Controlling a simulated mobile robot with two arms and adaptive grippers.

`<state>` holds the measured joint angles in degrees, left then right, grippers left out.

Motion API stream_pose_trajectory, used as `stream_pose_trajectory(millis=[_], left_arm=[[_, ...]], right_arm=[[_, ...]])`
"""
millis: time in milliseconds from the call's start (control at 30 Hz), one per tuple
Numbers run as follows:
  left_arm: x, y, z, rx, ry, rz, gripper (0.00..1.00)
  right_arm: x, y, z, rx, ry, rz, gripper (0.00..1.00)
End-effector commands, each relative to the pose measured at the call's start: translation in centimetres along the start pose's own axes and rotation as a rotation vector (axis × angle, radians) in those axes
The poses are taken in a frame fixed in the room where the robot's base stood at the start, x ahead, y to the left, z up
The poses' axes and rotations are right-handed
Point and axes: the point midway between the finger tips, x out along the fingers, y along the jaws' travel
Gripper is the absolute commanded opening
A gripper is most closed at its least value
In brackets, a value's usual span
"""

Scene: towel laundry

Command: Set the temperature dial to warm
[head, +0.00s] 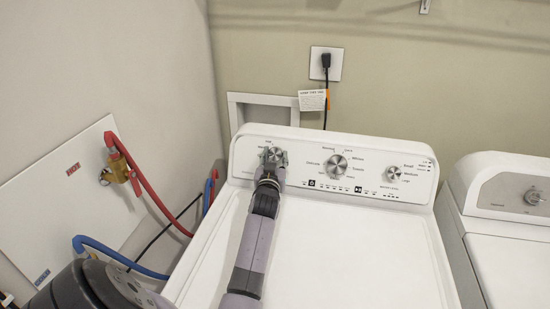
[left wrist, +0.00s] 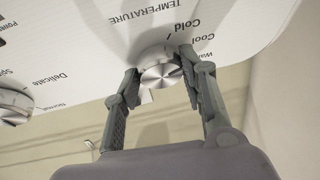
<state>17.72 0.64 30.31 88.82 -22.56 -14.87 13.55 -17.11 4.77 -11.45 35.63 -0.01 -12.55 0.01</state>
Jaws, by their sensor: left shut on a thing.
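The temperature dial (left wrist: 160,68) is a round silver knob on the washer's white control panel (head: 310,165). In the left wrist view it appears upside down, with the labels Cold, Cool and part of another word beside it. My left gripper (left wrist: 159,64) has a finger on each side of the dial and is shut on it. The dial's indicator appears to be on the side of the Cold label. In the head view my left gripper (head: 271,160) covers most of the dial at the panel's left end. My right gripper is not in view.
A larger cycle dial (head: 336,164) and another small dial (head: 394,173) sit further right on the panel. Red and blue hoses (head: 160,195) run along the left wall. A second white machine (head: 500,225) stands at right.

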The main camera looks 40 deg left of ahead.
Motion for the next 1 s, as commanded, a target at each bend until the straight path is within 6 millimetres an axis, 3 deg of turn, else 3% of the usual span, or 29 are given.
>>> stream_pose_trajectory(millis=[100,467,1000], left_arm=[[0.0,0.0,-0.1,0.0,0.002,0.0,0.11],[0.0,-0.2,-0.2,0.069,0.009,0.031,0.11],[0.1,-0.5,-0.4,0.43,0.048,0.207,0.11]], right_arm=[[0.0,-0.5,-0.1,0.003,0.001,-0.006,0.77],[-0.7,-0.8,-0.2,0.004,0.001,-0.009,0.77],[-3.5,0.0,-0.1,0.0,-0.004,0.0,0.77]])
